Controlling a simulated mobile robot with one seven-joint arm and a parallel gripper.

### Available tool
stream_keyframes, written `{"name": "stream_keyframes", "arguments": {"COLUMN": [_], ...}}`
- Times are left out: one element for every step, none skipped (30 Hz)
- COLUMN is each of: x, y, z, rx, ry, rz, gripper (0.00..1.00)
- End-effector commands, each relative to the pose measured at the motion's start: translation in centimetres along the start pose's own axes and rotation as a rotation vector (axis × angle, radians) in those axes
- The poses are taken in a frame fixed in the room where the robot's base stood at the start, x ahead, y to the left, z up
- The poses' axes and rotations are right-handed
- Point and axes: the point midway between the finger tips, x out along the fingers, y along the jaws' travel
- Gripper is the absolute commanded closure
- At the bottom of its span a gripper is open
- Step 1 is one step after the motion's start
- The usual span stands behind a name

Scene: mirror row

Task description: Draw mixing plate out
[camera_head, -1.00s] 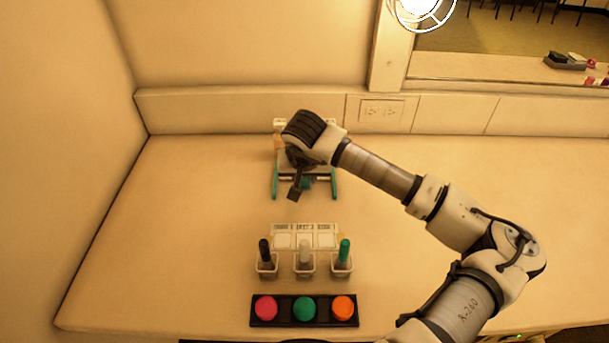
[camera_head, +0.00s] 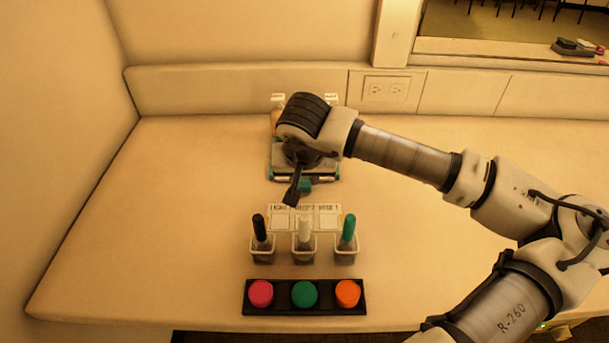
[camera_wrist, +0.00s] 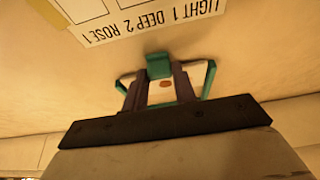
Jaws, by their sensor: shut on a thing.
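My gripper (camera_head: 304,184) is at the teal-edged stand (camera_head: 274,176) near the back of the counter, pointing down. In the wrist view the dark fingers of my gripper (camera_wrist: 159,74) are closed on a small teal grip (camera_wrist: 159,65). A pale surface with a brown blot, which looks like the mixing plate (camera_wrist: 163,90), shows between the fingers. Teal side parts (camera_wrist: 209,80) flank it left and right. In the head view the grey plate surface (camera_head: 323,172) shows beside my wrist; most of it is hidden by my wrist.
A label card (camera_head: 330,221) lies in front of the stand. Three small cups hold a black (camera_head: 259,228), a white (camera_head: 304,230) and a green brush (camera_head: 348,228). A black palette (camera_head: 282,305) with pink, green and orange pans is nearest. The counter is clear at both sides.

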Motion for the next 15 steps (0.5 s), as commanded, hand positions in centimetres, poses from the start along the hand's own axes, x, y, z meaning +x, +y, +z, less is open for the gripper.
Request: {"name": "stream_keyframes", "arguments": {"x": [-0.12,-0.12,-0.12,-0.11,-0.11,-0.11,-0.09,-0.09,-0.07,-0.06,-0.05,-0.04,-0.03,-0.03,-0.02], "y": [-0.04,-0.04,-0.04,-0.04,-0.04,-0.04,-0.04,-0.03,-0.03,-0.03,-0.02,-0.02,-0.02,-0.02,-0.02], "z": [-0.10,-0.11,-0.11,-0.11,-0.11,-0.11,-0.10,-0.10,-0.09,-0.08,-0.08,-0.07,-0.07,-0.06,-0.06], "rx": [-0.001,-0.001,-0.001,-0.001,-0.001,-0.001,-0.001,-0.001,-0.001,-0.001,-0.001,-0.001,-0.001,-0.001,0.000], "ry": [0.003,0.003,0.002,0.002,0.002,0.002,0.002,0.001,0.001,0.001,0.001,0.000,0.000,0.000,0.000], "rz": [-0.001,-0.001,-0.001,-0.001,-0.001,-0.001,-0.001,-0.001,-0.001,-0.001,-0.001,-0.001,-0.001,-0.001,-0.001], "gripper": [1.00,1.00,1.00,0.72,0.68,0.62,0.58,0.54,0.51,0.51,0.51,0.51,0.51,0.51,0.51]}}
